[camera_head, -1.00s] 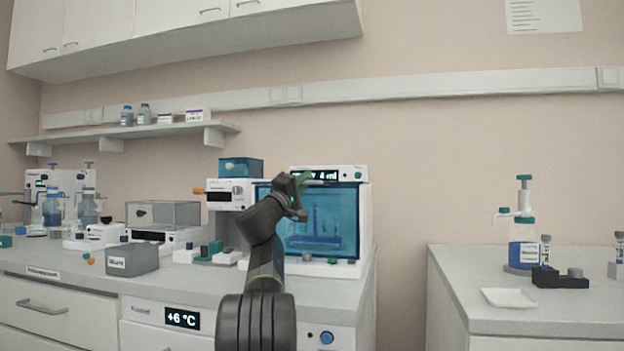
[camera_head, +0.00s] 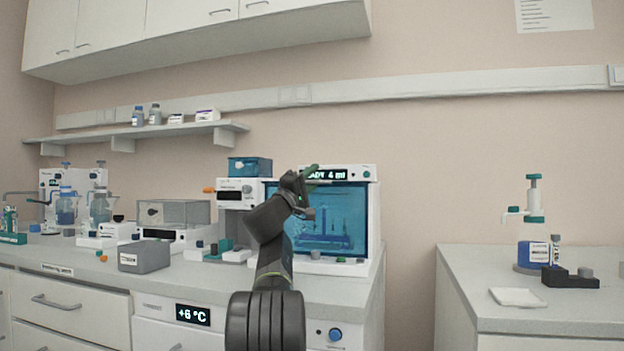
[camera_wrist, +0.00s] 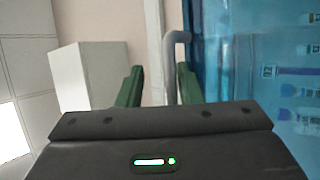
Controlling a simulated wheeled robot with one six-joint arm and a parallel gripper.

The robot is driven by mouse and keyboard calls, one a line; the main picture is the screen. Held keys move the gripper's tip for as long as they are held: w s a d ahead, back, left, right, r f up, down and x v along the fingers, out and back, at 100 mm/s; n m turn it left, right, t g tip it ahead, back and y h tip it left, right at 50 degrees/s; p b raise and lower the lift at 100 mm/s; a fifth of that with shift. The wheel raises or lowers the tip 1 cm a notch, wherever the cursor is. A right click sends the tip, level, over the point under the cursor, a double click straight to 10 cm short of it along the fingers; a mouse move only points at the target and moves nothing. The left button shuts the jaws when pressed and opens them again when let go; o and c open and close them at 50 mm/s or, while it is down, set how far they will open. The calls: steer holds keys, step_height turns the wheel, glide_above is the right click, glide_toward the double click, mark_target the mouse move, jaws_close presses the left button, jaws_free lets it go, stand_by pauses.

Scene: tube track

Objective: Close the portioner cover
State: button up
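The portioner appears to be the white machine (camera_head: 375,235) with a lit "4 ml" display on the counter. Its see-through blue cover (camera_head: 352,215) shows across the front; I cannot tell how far it stands open. In the wrist view the blue cover (camera_wrist: 240,60) fills the right side, with a grey bent handle (camera_wrist: 170,60) at its left edge. My gripper (camera_head: 308,192) is in front of the machine's upper part and hides some of it. In the wrist view its green fingers (camera_wrist: 158,85) are apart, and the handle shows between them, nearer the right finger. Contact is not visible.
A grey box (camera_head: 145,257) and small blocks stand on the counter left of the machine. A clear-lidded device (camera_head: 173,213) is behind them. Right of a gap, another counter (camera_head: 580,318) holds a blue bottle (camera_head: 532,247) and a white tray (camera_head: 518,298).

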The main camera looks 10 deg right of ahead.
steer(key=shift+f, duration=0.1)
steer(key=v, duration=0.7)
steer(key=shift+s+a+b, duration=0.15)
steer(key=shift+b, duration=0.3)
steer(key=x, duration=0.7)
steer(key=shift+f+p, duration=0.1)
steer(key=shift+p, duration=0.3)
steer(key=shift+r, duration=0.4)
steer(key=shift+w, duration=0.2)
steer(key=shift+f, duration=0.1)
